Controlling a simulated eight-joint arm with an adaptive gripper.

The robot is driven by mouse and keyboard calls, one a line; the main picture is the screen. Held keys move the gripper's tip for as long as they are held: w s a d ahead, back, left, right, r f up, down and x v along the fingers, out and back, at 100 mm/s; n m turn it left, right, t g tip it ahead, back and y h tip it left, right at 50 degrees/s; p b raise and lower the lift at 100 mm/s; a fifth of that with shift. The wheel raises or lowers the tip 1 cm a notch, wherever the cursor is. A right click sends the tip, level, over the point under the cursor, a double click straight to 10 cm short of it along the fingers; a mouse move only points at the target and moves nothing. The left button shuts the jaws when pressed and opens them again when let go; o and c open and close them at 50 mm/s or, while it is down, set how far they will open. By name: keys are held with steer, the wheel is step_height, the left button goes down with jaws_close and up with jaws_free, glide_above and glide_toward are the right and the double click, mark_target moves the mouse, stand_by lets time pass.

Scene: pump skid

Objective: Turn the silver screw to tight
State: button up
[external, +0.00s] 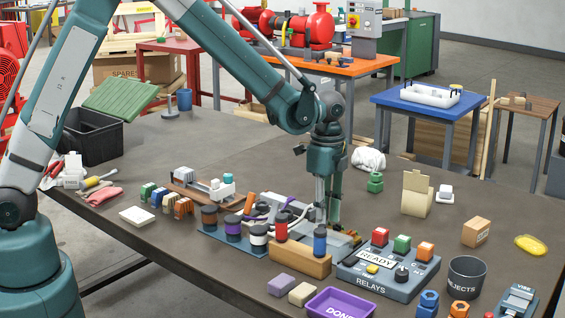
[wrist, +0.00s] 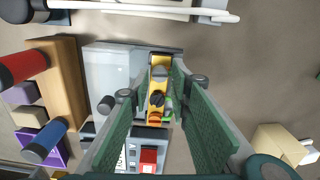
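My gripper (wrist: 160,88) is open, with its two green-padded fingers pointing down around a small yellow-orange block. In the wrist view the block (wrist: 158,62) lies in the gap between the fingers and carries a grey round head (wrist: 159,74) and a darker slotted head (wrist: 157,98). I cannot tell for certain which head is the silver screw. No finger clearly touches either head. A bit of green shows beside the block. In the external view my gripper (external: 329,216) is low over the grey plate (external: 345,250), behind the wooden block; the screw heads are too small to tell there.
A wooden block (external: 300,261) with red and blue cylinders stands close in front. The relay box (external: 388,275) with coloured buttons is at its right. A white cable (wrist: 150,9) runs at the top of the wrist view. Bare table lies beyond, towards the green stacked part (external: 375,183).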

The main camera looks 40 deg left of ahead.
step_height(320, 180, up, 12)
steer(key=shift+f, duration=0.25)
stand_by(0.4)
stand_by(0.5)
steer(key=s+a+r+n+t, duration=0.2)
steer(key=s+a+r+n, duration=0.2)
steer(key=s+a+r, duration=0.45)
steer(key=s+a+r+n+t, duration=0.1)
steer(key=s+a+r+n, duration=0.3)
steer(key=a, duration=0.8)
steer(key=s+a+n+t, duration=0.4)
steer(key=s+a+n, duration=0.5)
steer(key=s+a, duration=0.6)
steer(key=shift+s+a, duration=0.2)
steer(key=shift+s, duration=1.2)
